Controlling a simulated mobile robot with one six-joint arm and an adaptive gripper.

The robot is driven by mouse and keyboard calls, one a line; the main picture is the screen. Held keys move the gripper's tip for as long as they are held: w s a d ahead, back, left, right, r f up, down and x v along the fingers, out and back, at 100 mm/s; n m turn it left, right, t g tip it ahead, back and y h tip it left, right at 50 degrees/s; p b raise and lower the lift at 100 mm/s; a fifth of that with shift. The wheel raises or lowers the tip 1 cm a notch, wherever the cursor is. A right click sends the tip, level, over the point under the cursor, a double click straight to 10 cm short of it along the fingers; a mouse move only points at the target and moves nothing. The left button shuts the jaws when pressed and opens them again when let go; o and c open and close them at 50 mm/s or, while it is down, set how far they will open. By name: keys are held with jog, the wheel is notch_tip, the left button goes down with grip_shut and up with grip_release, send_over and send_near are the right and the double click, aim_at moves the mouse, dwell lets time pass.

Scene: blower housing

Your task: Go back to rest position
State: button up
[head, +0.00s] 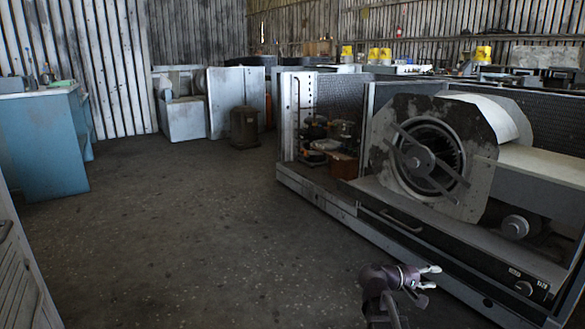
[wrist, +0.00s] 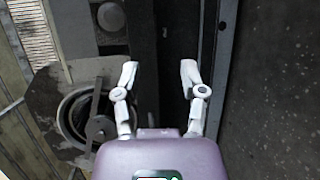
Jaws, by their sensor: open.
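My gripper (head: 430,277) is low in front of the blower housing at the bottom right of the head view. Its two white fingers are apart with nothing between them. In the wrist view my gripper (wrist: 158,78) is open over the dark edge of the unit, with the floor to the right. The blower housing (head: 481,121) is a worn grey scroll with a round fan inlet, standing in an open metal cabinet (head: 345,205). The blower's round inlet (wrist: 85,118) shows at the left of the wrist view, apart from the fingers.
A blue cabinet (head: 40,145) stands at the left, and a dark bin (head: 244,127) stands further back. Pale panels (head: 236,100) are behind it. The open concrete floor (head: 170,225) left of the unit is clear. A grey ridged panel (head: 22,270) is at the near left edge.

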jog(key=s+a+r+m+g+y+p, duration=0.1)
jog(key=s+a+r+y+p, duration=0.1)
jog(key=s+a+y+p, duration=0.4)
jog(key=s+a+r+m+g+y+p, duration=0.1)
jog(key=s+a+r+y+p, duration=0.1)
jog(key=a+y+p, duration=0.45)
jog(key=s+a+r+m+g+y+p, duration=0.1)
jog(key=s+a+y+p, duration=0.3)
jog(key=a+p, duration=0.45)
notch_tip(320, 180, up, 38)
jog(key=a+p, duration=0.1)
jog(key=p, duration=3.6)
jog(key=shift+s+h, duration=0.25)
jog(key=shift+h, duration=0.1)
